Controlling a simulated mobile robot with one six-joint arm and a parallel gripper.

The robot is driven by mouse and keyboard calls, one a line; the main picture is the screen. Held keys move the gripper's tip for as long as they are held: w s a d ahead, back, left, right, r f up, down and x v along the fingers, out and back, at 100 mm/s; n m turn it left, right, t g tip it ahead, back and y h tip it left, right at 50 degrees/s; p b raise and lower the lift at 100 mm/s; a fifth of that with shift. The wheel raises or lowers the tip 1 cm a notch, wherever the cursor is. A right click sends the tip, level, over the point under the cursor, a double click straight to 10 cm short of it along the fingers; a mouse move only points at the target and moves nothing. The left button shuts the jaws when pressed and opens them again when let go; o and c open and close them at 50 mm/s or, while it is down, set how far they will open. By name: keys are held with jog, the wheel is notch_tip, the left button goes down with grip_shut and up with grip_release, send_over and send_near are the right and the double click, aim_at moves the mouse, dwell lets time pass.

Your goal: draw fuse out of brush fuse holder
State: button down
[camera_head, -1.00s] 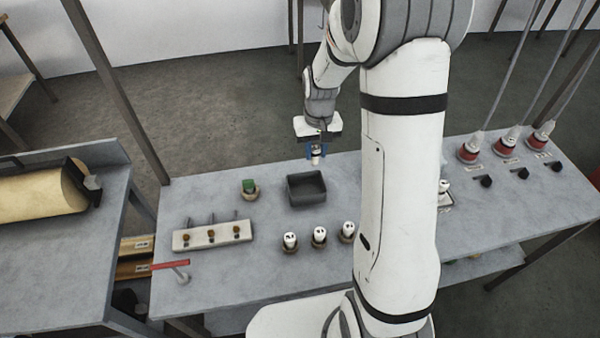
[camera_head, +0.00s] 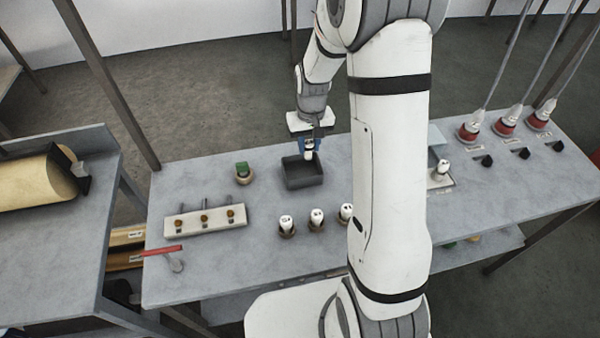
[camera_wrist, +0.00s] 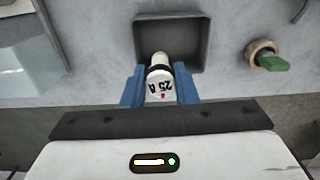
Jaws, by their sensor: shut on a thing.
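My gripper (camera_head: 309,148) is shut on a white fuse (camera_wrist: 159,84) marked "25 A", with a dark band and a pale tip, held between the blue fingers in the wrist view. In the head view the fuse (camera_head: 309,156) hangs at the back of the dark grey tray (camera_head: 303,182). In the wrist view its tip overlaps the near edge of the tray (camera_wrist: 141,40). I cannot tell its height above the tray. Three white fuse-like pieces stand in round brownish bases: left (camera_head: 286,223), middle (camera_head: 316,216) and right (camera_head: 346,211). I cannot tell which holder is the brush one.
A green piece in a round base (camera_head: 243,174) stands left of the tray. A pale block with pegs (camera_head: 206,220) and a red-handled tool (camera_head: 163,251) are farther left. Another white piece stands on a plate (camera_head: 440,181) at right.

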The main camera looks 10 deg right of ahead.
jog(key=c, duration=1.1)
grip_release()
notch_tip(320, 180, up, 8)
jog(key=shift+f+b, duration=0.25)
jog(key=shift+b, duration=0.4)
jog(key=shift+r, duration=0.15)
jog(key=shift+s+r, duration=0.2)
jog(key=shift+r, duration=0.1)
jog(key=s+r+t, duration=0.1)
jog(key=s+r, duration=0.2)
jog(key=s, duration=0.4)
jog(key=s+r+t, duration=0.1)
jog(key=s+r, duration=0.2)
jog(key=s, duration=0.4)
jog(key=s+r+t, duration=0.1)
jog(key=s+r, duration=0.2)
jog(key=s, duration=0.4)
jog(key=shift+s+a+r, duration=0.15)
jog(key=shift+a+r, duration=0.05)
jog(key=shift+r, duration=0.1)
